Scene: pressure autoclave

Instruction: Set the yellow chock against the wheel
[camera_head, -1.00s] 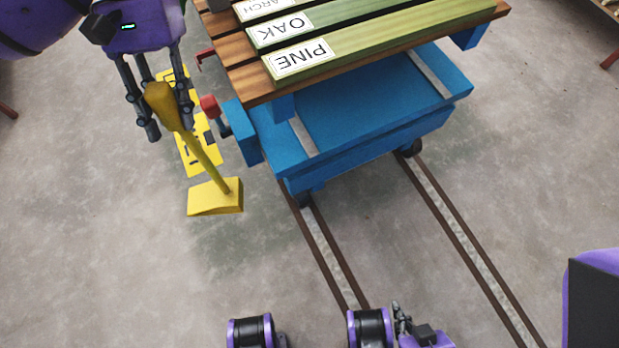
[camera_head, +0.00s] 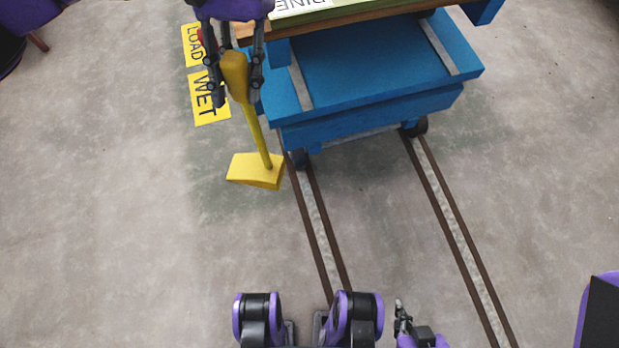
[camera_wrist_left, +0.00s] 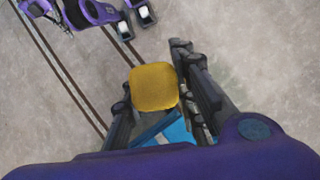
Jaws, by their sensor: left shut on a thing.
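The yellow chock (camera_head: 256,171) is a wedge on a long yellow handle with a thick grip (camera_head: 235,76). My left gripper (camera_head: 232,90) is shut on that grip, and the handle slants down to the wedge. In the left wrist view the grip's square end (camera_wrist_left: 153,87) shows between the fingers. The wheel (camera_head: 301,160) is small and dark, under the blue cart's near left corner on the left rail. The wedge is just left of the wheel in the picture, with a narrow gap; its height above the floor is unclear. My right gripper (camera_head: 403,322) seems to be at the bottom edge, its fingers unclear.
The blue cart (camera_head: 375,75) carries labelled boards on its wooden top. A second wheel (camera_head: 415,127) is on the right rail (camera_head: 450,210). Yellow floor signs (camera_head: 207,97) lie behind my left gripper.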

